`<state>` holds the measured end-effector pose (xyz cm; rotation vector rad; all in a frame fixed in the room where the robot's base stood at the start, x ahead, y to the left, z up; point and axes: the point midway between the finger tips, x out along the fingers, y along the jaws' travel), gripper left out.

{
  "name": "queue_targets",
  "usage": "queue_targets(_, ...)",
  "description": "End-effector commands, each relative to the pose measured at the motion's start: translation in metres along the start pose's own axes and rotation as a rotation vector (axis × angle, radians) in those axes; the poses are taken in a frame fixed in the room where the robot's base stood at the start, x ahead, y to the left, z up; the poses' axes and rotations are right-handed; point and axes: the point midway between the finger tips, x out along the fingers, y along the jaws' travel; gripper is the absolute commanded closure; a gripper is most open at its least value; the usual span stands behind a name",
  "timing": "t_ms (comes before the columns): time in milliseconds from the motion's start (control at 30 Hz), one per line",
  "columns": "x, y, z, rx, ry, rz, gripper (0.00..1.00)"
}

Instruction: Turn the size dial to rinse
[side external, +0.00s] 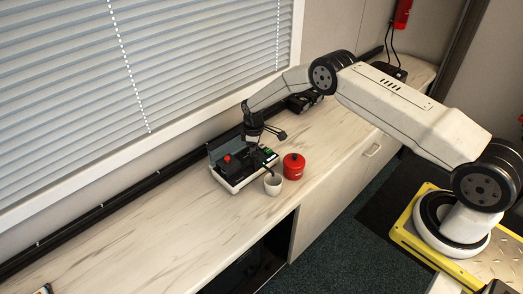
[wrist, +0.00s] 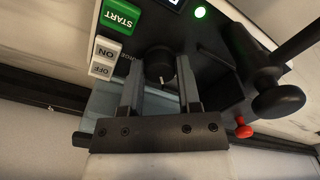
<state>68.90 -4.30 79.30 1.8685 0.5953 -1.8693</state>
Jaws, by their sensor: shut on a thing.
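The machine (side external: 233,180) stands on the counter, and my gripper (side external: 262,154) is down at its top. In the wrist view the black dial (wrist: 157,62), with a white pointer mark, sits between the two fingers of my gripper (wrist: 160,75). The fingers are shut on the dial. The pointer mark faces toward the gripper's palm. The printed labels around the dial are mostly hidden by the fingers, so I cannot read which setting it points at.
A black knobbed lever (wrist: 275,95) is close at right. A white cup (side external: 272,185) and a red pot (side external: 294,166) stand beside the machine.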

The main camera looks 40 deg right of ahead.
Motion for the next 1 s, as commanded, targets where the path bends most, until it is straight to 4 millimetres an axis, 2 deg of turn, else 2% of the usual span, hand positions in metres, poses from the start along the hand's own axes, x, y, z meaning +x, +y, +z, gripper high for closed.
queue_targets(300, -0.0005, 0.0002, -0.0005, -0.149, 0.001, 0.001, 1.0)
queue_targets(800, -0.0005, 0.0001, -0.0006, -0.177, 0.001, 0.001, 1.0)
queue_targets(833, -0.0005, 0.0001, -0.0006, -0.177, 0.001, 0.001, 0.51)
queue_targets(867, -0.0005, 0.0001, -0.0006, -0.176, 0.001, 0.001, 0.43)
queue_targets(1000, -0.0004, 0.0001, -0.0005, -0.175, 0.001, 0.001, 0.43)
